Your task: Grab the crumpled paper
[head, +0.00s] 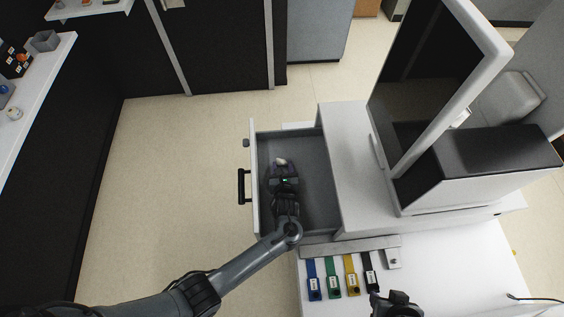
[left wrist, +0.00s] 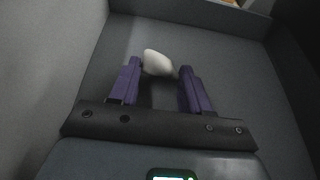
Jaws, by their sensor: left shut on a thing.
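The crumpled paper (head: 281,162) is a small whitish lump inside the open drawer (head: 318,190). It also shows in the left wrist view (left wrist: 157,63), between the purple fingertips. My left gripper (head: 283,167) reaches down into the drawer and is shut on the paper; it also shows in the left wrist view (left wrist: 160,72). The drawer floor around it is grey and bare. My right gripper (head: 396,303) shows only partly at the bottom edge of the head view, and its fingers cannot be made out.
The drawer's front panel with a black handle (head: 243,186) stands left of my left gripper. The white cabinet with a till monitor (head: 430,80) stands right of the drawer. Several coloured tags (head: 331,278) lie on the white counter below. Open floor lies left of the drawer.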

